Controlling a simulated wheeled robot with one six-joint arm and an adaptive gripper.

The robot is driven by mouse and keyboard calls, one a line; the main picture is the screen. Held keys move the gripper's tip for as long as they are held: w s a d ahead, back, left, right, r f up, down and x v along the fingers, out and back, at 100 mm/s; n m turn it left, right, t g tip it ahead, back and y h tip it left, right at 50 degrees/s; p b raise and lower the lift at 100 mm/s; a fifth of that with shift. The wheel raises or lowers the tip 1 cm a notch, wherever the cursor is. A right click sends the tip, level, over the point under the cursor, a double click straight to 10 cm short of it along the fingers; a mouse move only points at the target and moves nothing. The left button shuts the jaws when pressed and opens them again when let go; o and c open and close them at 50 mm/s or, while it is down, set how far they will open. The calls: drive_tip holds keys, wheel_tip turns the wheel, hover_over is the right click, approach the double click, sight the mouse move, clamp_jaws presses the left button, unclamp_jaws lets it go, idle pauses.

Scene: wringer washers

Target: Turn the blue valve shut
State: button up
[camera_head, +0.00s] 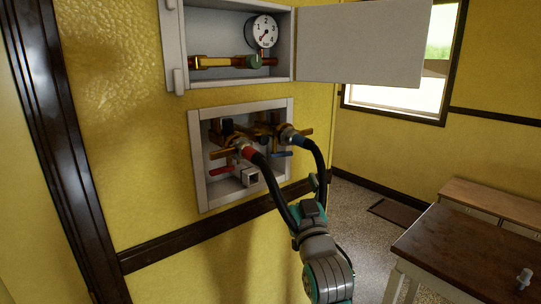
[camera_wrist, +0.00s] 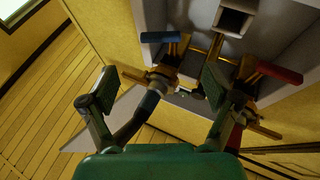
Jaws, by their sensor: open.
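The blue valve lever (camera_head: 279,154) sits at the right side of the recessed wall box (camera_head: 197,150), below a brass valve body. In the wrist view, the blue lever (camera_wrist: 160,37) is beyond my fingers, near the top. The red lever (camera_wrist: 280,72) is to the right there, and at left in the head view (camera_head: 222,170). My gripper (camera_wrist: 157,86) is open, fingers spread, with nothing held. In the head view its fingers are small and hard to make out.
Two black hoses (camera_head: 319,155) hang from the valves close to my arm. Above is an open cabinet with a gauge (camera_head: 264,32); its door (camera_head: 360,45) sticks out to the right. A brown table (camera_head: 460,255) stands at right. Floor shows between wall and table.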

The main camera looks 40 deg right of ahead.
sight(283, 156)
drive_tip(key=x, duration=1)
drive_tip(key=shift+w, duration=0.2)
drive_tip(key=c, duration=1.2)
drive_tip(key=shift+o, duration=0.2)
